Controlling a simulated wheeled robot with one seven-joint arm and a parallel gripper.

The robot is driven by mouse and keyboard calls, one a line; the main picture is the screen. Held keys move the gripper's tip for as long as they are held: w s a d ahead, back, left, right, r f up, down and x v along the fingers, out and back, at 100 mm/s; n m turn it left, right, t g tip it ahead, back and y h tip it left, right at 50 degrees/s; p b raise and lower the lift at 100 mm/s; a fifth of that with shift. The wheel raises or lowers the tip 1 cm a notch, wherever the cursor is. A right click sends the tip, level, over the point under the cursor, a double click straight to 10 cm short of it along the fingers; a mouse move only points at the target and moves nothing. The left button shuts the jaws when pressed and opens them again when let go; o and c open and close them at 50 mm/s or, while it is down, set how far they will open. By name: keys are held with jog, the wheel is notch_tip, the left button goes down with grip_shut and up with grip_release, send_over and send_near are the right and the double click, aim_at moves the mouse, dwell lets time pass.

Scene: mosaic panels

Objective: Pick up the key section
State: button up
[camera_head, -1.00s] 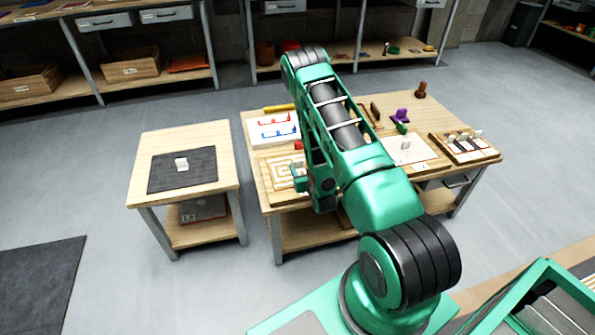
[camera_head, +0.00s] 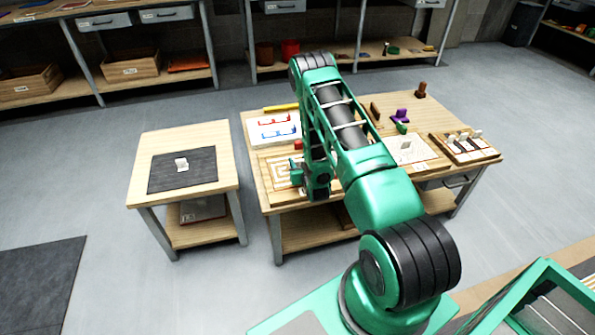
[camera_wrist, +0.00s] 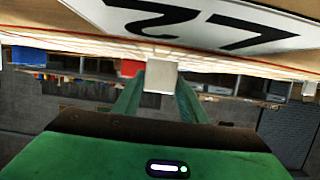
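I cannot tell for sure which piece is the key section. In the wrist view a pale square block (camera_wrist: 161,77) shows between my green fingertips, filling the gap between them. Whether they grip it is unclear. My gripper (camera_head: 297,174) is low over the left part of the workbench, beside the board with concentric outlines (camera_head: 272,172); the pale block between the fingers is not discernible there. Another small pale piece (camera_head: 182,164) stands on the dark mat (camera_head: 205,175) of the small left table.
A red block (camera_wrist: 131,68) is close beside the fingers in the wrist view, with a white plate marked 27 (camera_wrist: 185,18). On the workbench (camera_head: 440,110) are a white panel (camera_head: 270,133) with red and blue shapes, a purple piece (camera_head: 400,115) and a slotted board (camera_head: 480,152).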

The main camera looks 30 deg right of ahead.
grip_shut()
jog(key=shift+r, duration=0.1)
jog(key=shift+r, duration=1.8)
jog(key=shift+a+r, duration=0.1)
jog(key=shift+r, duration=0.2)
jog(key=s+a+r, duration=0.4)
jog(key=a+r, duration=0.2)
jog(key=a, duration=0.4)
jog(key=shift+a+r, duration=0.35)
jog(key=shift+a, duration=0.05)
jog(key=shift+w+r, duration=0.1)
